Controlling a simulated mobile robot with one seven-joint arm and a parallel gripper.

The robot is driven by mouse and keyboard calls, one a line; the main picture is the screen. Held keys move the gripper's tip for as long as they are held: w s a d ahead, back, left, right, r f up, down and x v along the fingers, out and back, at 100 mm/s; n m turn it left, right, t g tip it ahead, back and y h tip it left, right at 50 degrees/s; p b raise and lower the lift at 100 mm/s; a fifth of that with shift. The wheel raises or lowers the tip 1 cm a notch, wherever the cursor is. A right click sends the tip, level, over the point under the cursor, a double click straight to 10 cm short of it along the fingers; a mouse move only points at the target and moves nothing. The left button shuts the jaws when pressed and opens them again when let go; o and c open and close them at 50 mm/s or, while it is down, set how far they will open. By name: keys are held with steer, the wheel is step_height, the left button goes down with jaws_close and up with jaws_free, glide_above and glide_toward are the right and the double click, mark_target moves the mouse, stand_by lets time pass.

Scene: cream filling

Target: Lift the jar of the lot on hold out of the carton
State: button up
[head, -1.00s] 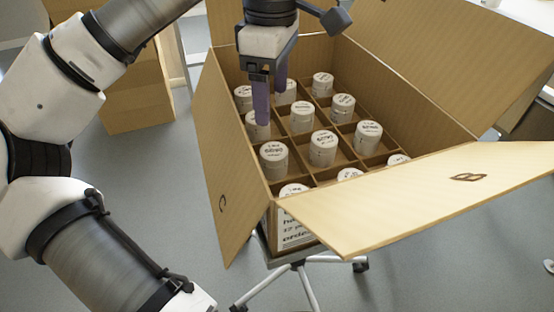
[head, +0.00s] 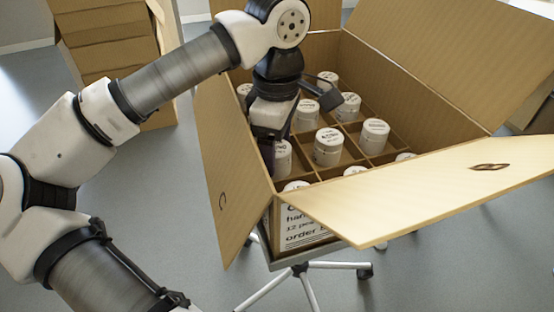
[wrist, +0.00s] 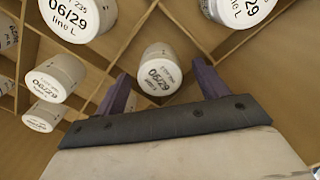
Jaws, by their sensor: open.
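The open cardboard carton (head: 228,180) holds several white jars in divider cells. My gripper (head: 268,155) is down in the carton at its left side in the head view; the wrist hides most of the fingers. In the wrist view the open purple fingers (wrist: 160,82) stand apart, on either side of one white jar (wrist: 158,65) whose lid reads 06/29. Contact with it cannot be told. Neighbouring lids also read 06/29: one at upper left (wrist: 77,14), one at left (wrist: 52,78), one at lower left (wrist: 42,117). The lid at upper right (wrist: 238,8) shows "/29 line L".
Cardboard dividers (wrist: 195,38) separate the cells. The carton's near flap (head: 400,195) and right flap (head: 430,60) stick outward. A printed label (head: 305,228) is on its front. The carton rests on a wheeled stand (head: 300,268). Stacked cardboard (head: 110,45) stands behind my arm.

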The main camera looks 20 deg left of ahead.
steer(key=c, duration=1.1)
steer(key=shift+r, duration=0.15)
